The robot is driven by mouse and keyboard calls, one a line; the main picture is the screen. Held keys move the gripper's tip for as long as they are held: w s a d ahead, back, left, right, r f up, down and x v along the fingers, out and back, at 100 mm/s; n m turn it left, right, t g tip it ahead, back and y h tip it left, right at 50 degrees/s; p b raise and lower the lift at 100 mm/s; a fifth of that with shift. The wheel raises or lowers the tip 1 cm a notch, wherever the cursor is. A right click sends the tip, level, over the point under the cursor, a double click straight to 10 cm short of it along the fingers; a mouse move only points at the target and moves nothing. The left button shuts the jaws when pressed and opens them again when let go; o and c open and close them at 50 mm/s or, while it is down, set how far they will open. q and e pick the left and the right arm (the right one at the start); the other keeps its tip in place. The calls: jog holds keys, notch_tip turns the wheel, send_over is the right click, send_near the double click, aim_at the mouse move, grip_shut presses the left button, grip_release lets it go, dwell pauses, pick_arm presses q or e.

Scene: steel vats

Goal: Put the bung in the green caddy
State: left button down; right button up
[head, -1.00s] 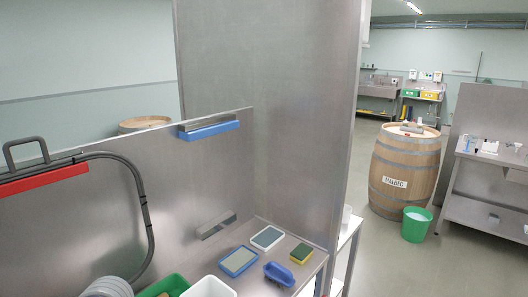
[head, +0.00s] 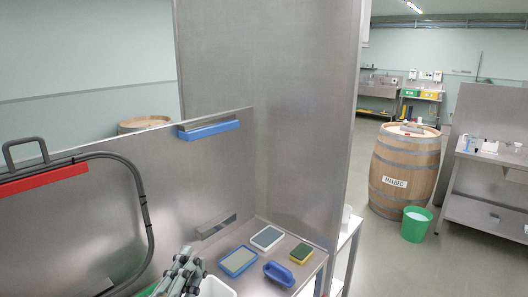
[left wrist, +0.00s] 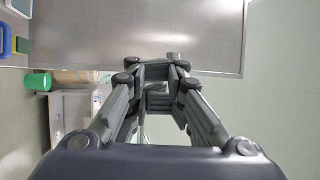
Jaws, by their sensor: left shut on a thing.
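My left gripper (head: 184,270) is low in the head view, above the counter by the caddies. It also shows in the left wrist view (left wrist: 155,78), with its fingers closed in on a thing. The fingers hide what it holds, and I cannot make out the bung in either view. The green caddy (head: 146,291) is at the bottom edge of the head view, mostly hidden behind the left gripper. My right gripper is not in view.
A white caddy (head: 218,288) stands right of the gripper. Farther right on the counter are two pads, a blue-handled brush (head: 280,273) and a yellow-green sponge (head: 300,253). A steel panel (head: 262,120) rises behind. A green bucket (head: 416,224) stands on the floor.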

pick_arm(q)
jog(key=s+a+f+n+g+y, duration=0.35)
jog(key=f+n, duration=0.25)
jog(key=f, duration=0.5)
jog(key=s+a+f+n+g+y, duration=0.2)
jog(key=s+a+f+n+g, duration=0.3)
jog(key=f, duration=0.5)
jog(key=s+d+f+n+g, duration=0.2)
jog(key=s+f+n+g, duration=0.55)
jog(key=s+f, duration=0.65)
notch_tip(320, 180, down, 28)
jog(key=s+m+g+b, duration=0.1)
jog(key=s+g+b, duration=0.1)
jog(key=b, duration=0.3)
jog(key=s+a+f+b, duration=0.1)
jog(key=s+f+b, duration=0.1)
jog(key=s+f, duration=0.6)
jog(key=s+a+f+g+b, duration=0.1)
jog(key=s+a+f+b, duration=0.1)
jog(key=s+f, duration=0.7)
jog(key=shift+a+f+b, duration=0.25)
jog(key=shift+f+b, duration=0.25)
jog(key=shift+f, duration=1.95)
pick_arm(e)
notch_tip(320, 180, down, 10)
pick_arm(q)
jog(key=shift+h, duration=0.25)
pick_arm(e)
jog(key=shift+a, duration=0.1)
